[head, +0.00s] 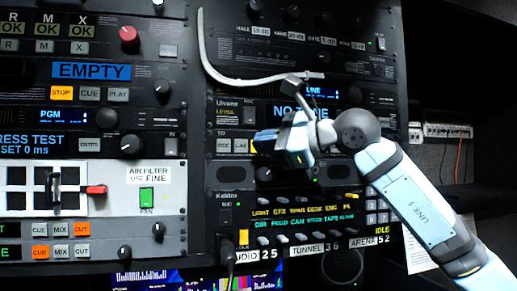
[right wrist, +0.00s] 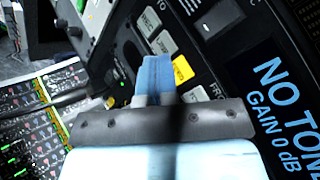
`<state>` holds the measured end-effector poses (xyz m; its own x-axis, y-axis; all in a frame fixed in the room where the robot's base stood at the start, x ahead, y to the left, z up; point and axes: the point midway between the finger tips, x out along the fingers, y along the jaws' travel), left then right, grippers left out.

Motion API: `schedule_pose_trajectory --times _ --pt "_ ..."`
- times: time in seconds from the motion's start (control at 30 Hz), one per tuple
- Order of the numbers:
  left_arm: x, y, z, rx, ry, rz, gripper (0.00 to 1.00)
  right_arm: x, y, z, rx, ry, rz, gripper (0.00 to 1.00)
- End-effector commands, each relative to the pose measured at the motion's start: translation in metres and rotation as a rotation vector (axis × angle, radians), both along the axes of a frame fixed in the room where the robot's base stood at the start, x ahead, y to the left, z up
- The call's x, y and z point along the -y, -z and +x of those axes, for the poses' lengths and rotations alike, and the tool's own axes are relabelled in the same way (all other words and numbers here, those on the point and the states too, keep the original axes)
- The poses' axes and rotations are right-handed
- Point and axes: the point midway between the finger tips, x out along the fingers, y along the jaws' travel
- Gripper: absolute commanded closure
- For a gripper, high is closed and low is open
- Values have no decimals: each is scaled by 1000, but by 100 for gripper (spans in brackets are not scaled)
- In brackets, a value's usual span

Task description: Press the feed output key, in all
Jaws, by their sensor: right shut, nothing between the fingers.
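A row of small keys under a "TO" label is on the right rack. In the head view, two pale keys (head: 232,146) show left of my right gripper (head: 258,139). The right wrist view shows pale keys (right wrist: 163,43) and one lit yellow key (right wrist: 182,70). I cannot read which key is the feed output. My right gripper also shows there (right wrist: 155,62), its blue fingers shut and empty. Its tips are close in front of the row, beside the yellow key; I cannot tell whether they touch. The fingers hide part of the row. My left gripper is not in view.
A display reading "NO TONE" (right wrist: 277,95) is right of the keys. A pale curved cable or handle (head: 205,50) hangs across the upper panel. A lit label panel (head: 300,218) is below. The left rack has a red knob (head: 129,35) and a green fan switch (head: 146,195).

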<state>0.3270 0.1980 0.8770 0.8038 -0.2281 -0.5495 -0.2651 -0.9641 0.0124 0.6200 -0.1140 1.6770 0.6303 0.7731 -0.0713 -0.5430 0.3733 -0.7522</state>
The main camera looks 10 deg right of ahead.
Motion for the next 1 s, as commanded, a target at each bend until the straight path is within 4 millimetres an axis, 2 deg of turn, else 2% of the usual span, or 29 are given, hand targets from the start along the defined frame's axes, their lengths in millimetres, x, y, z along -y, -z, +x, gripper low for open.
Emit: schedule_pose_trajectory --times 0.17,0.63,1.0 --pt "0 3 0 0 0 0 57 0 1 -3 2 0 0 100" --pt "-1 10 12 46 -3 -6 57 4 1 -46 2 0 0 100" --pt "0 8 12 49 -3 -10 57 5 0 -50 0 0 0 100"
